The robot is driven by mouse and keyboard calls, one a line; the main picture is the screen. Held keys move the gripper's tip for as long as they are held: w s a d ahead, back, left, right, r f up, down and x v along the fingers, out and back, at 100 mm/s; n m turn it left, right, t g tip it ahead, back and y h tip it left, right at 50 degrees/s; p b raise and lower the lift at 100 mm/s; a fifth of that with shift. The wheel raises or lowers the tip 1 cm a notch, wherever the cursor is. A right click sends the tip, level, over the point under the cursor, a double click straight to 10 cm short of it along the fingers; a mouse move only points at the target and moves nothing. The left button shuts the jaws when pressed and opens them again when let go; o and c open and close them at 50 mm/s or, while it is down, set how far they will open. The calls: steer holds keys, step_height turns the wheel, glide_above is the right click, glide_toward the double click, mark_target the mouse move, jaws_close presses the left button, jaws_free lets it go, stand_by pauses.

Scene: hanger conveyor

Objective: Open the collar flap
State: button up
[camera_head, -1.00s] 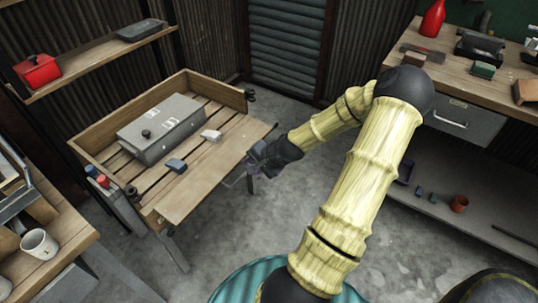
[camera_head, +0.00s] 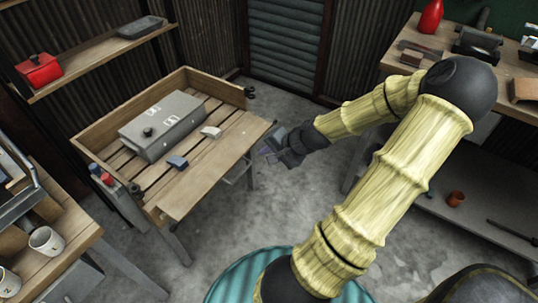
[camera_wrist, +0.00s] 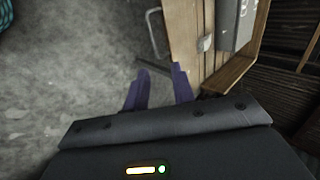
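A wooden collar (camera_head: 215,88) rims a slatted table. A wide wooden board (camera_head: 215,165), which looks like the collar flap, runs along its near right side; whether it stands upright or lies folded out is hard to tell. It shows in the wrist view (camera_wrist: 183,40). A thin metal bar handle (camera_wrist: 152,42) sticks out from its outer side; it is small in the head view (camera_head: 236,178). My gripper (camera_head: 268,150) is just off the board's right end. In the wrist view its two purple fingers (camera_wrist: 159,85) are apart with nothing between them, near the handle but not around it.
A grey box (camera_head: 162,125) with a black knob, a blue block (camera_head: 177,162) and a pale block (camera_head: 211,132) lie inside the collar. Black fittings (camera_head: 249,92) sit at its corner. A mug bench (camera_head: 75,225) is left, a workbench right.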

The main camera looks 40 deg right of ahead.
steer(key=a+f+y+b, duration=0.1)
steer(key=f, duration=0.2)
steer(key=a+f+m+y+b, duration=0.1)
steer(key=f+b, duration=0.1)
steer(key=f, duration=0.1)
steer(key=s+a+f+g+y+b, duration=0.1)
steer(key=f+y, duration=0.1)
steer(key=f, duration=0.1)
steer(key=shift+a+m+b, duration=0.15)
steer(key=shift+m+b, duration=0.15)
steer(key=shift+b, duration=0.1)
jaws_close()
steer(key=w+a+f+m+t+y+b, duration=0.1)
steer(key=a+f+m+t+y+b, duration=0.2)
steer(key=f+y+b, duration=0.45)
steer(key=w+d+f+m+t+h+b, duration=0.1)
steer(key=d+f+m+t+h+b, duration=0.1)
steer(key=f+m+t, duration=0.4)
steer(key=d+f+m+t+h+b, duration=0.3)
steer(key=f+m+t+h+b, duration=0.1)
steer(key=f+m+t+b, duration=0.2)
step_height(320, 180, down, 4)
steer(key=shift+w+r+m+t, duration=0.2)
steer(key=shift+w+m+t, duration=0.15)
steer(key=shift+m+t, duration=0.65)
steer(key=shift+d+h, duration=0.1)
steer(key=shift+h, duration=0.15)
